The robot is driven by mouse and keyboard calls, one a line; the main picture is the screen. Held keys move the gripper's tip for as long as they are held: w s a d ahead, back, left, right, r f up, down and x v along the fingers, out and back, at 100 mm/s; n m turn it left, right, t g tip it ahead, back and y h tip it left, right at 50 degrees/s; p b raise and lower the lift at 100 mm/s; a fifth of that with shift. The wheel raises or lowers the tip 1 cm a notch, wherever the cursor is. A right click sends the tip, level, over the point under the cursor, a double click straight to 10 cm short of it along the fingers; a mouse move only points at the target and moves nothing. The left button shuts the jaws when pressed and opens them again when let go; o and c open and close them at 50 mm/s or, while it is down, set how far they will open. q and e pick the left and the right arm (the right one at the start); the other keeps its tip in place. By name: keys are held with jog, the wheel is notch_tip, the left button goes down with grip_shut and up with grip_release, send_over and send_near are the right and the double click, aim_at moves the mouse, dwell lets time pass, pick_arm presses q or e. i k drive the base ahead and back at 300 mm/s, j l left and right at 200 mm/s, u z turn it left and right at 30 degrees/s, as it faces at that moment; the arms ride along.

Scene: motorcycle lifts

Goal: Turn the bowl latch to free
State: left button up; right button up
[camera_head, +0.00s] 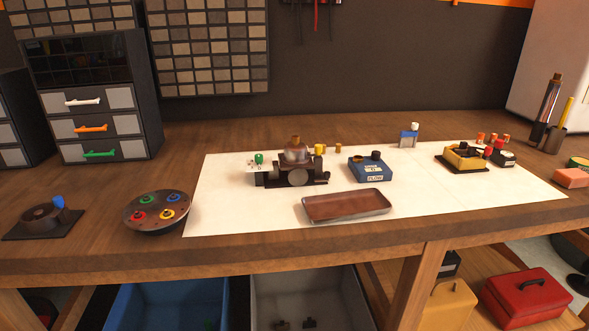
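A dark metal device like a carburettor (296,173) stands on the white mat (250,214) near the middle of the bench. It has a rounded brownish top with a copper-coloured cap. A small pale plate with a green knob (259,159) is at its left side. I cannot make out which part is the bowl latch or how it is set. Neither of my grippers is in view.
A shallow brown tray (346,206) lies in front of the device, and a blue box (370,169) stands to its right. A round dish with coloured rings (157,212) and a dark base with a blue knob (43,218) are at left. A yellow block (464,157) sits at right.

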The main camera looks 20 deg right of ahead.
aim_at(318, 148)
jog(key=i+j, duration=0.1)
jog(key=j, duration=0.25)
jog(key=j+z, duration=0.15)
jog(key=z, duration=0.25)
jog(key=j+z, duration=0.15)
jog(key=z, duration=0.25)
